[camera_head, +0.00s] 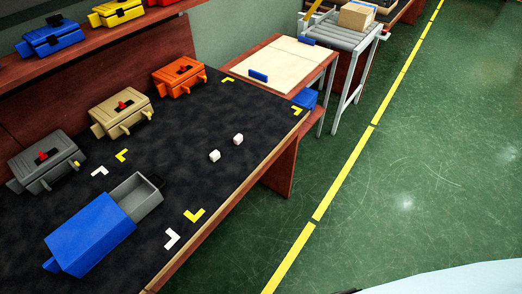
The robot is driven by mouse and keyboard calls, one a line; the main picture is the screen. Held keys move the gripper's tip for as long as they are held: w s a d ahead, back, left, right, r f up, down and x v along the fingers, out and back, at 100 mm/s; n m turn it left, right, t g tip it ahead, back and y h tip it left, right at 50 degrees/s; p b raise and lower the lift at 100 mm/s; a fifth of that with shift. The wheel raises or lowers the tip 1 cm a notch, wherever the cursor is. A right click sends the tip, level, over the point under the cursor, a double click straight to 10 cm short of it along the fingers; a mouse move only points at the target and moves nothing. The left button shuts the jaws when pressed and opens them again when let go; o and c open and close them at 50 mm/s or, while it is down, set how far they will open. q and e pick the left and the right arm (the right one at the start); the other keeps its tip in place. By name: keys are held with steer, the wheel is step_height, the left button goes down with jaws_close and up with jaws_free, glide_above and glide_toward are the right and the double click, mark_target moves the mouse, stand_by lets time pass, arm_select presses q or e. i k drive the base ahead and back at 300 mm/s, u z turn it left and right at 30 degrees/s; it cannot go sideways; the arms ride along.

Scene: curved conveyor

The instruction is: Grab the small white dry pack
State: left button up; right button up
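Two small white block-like packs lie on the black mat (190,130) of the workbench. One white pack (215,156) is nearer and to the left. The other white pack (238,139) is slightly farther and to the right, with a faintly pinkish side. They lie close together but apart. They are too small for me to read any marking. Neither of my grippers shows in the head view.
A blue box (90,235) with an open grey drawer (140,200) stands front left. Grey (45,160), tan (122,110) and orange (178,76) toolboxes line the back. Yellow and white corner marks lie on the mat. The mat around the packs is clear.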

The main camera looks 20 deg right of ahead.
mark_target(214, 155)
steer(key=z, duration=0.05)
steer(key=k, duration=0.5)
steer(key=z, duration=1.25)
steer(key=i, duration=1.15)
steer(key=u, duration=3)
